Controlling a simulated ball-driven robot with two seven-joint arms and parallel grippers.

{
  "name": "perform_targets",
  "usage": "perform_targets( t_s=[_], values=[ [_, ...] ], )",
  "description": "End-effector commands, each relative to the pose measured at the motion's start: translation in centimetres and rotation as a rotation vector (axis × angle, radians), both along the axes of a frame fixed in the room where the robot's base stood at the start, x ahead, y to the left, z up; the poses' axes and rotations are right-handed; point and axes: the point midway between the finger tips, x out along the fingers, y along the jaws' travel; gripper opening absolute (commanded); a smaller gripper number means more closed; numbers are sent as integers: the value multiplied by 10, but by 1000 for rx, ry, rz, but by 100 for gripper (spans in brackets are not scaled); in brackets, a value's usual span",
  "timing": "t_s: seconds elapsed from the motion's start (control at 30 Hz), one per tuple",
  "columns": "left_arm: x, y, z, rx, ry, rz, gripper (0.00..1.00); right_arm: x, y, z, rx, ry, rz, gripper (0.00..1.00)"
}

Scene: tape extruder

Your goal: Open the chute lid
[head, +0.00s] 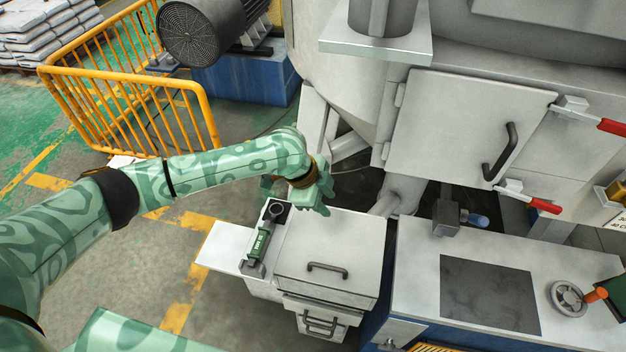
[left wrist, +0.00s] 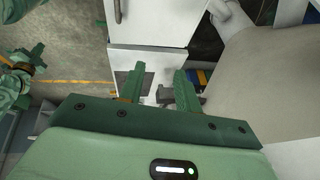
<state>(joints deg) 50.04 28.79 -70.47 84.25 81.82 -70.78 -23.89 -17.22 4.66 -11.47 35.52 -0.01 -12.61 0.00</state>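The chute lid, a pale grey panel (head: 335,265) with a dark bar handle (head: 328,270), lies flat and shut on its box in the head view. Part of it and its handle show at the top of the left wrist view (left wrist: 150,22). My left gripper (head: 320,197) is above the lid's far left corner, away from the handle. Its two fingers (left wrist: 160,88) are apart with nothing between them. My right gripper (left wrist: 25,68) seems to show at the left edge of the left wrist view; its fingers are too unclear to read.
To the right are a worktop with a dark plate (head: 490,293), a handwheel (head: 568,298) and a grey valve (head: 447,217). A large machine door (head: 460,125) stands behind. A yellow railing (head: 125,105) is far left.

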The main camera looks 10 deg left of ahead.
Motion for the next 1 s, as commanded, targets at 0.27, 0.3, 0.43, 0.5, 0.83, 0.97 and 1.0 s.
perform_targets(
  t_s=[0.27,0.3,0.43,0.5,0.83,0.97,1.0],
  values=[
    [-11,24,58,1,-1,0,33,1,0,10,0,-2,0,0],
    [-12,26,62,0,-1,-1,33,1,0,10,0,-2,0,0],
    [-14,30,70,0,1,0,33,1,0,11,0,-2,0,0],
    [-15,31,72,0,1,0,33,1,0,11,0,-2,0,0],
    [-15,31,72,0,2,-1,33,1,0,11,0,-2,-1,0],
    [-15,30,71,-1,2,-1,33,1,0,11,1,-2,-1,0],
    [-16,28,71,-2,1,-3,33,1,0,11,1,-2,-1,0]
  ],
)
